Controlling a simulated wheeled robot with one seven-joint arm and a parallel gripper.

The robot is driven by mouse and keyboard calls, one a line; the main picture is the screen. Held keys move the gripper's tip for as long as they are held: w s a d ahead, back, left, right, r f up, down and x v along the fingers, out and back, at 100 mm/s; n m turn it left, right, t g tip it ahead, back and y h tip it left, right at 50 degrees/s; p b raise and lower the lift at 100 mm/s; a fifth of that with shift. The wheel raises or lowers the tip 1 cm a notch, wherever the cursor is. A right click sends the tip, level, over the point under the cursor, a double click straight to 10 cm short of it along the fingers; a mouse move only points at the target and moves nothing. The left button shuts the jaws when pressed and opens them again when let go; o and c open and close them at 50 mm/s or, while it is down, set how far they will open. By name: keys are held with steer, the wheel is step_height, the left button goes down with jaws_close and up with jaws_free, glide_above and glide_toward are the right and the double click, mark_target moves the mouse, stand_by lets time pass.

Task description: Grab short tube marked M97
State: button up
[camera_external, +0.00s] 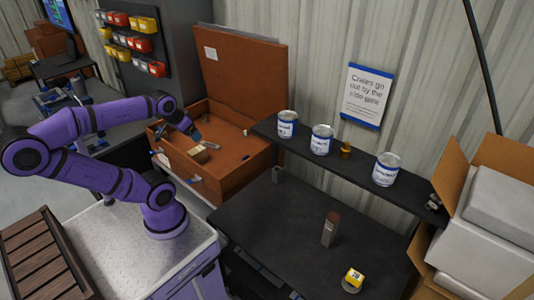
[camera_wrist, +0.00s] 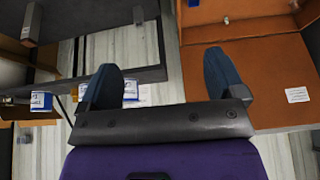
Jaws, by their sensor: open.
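No mark reading M97 is legible in either view. A small, short grey piece (camera_external: 277,175), possibly a tube, stands on the dark table (camera_external: 265,220) near its back left. A similar small grey piece (camera_wrist: 138,14) shows near the top of the wrist view. A taller grey-brown block (camera_external: 330,229) stands upright farther right on the table. My gripper (camera_external: 193,133) is above the orange chest, left of the table and apart from these pieces. In the wrist view its two blue fingers (camera_wrist: 160,62) are spread with nothing between them.
The open orange chest (camera_external: 240,137) holds a tan block (camera_external: 199,153) and small items. A dark shelf (camera_external: 350,165) behind the table carries several blue-labelled cans (camera_external: 386,169). A yellow marked piece (camera_external: 353,279) sits at the table's front. Cardboard boxes (camera_external: 453,190) stand right. The table's middle is clear.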

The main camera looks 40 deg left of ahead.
steer(key=shift+c, duration=1.3)
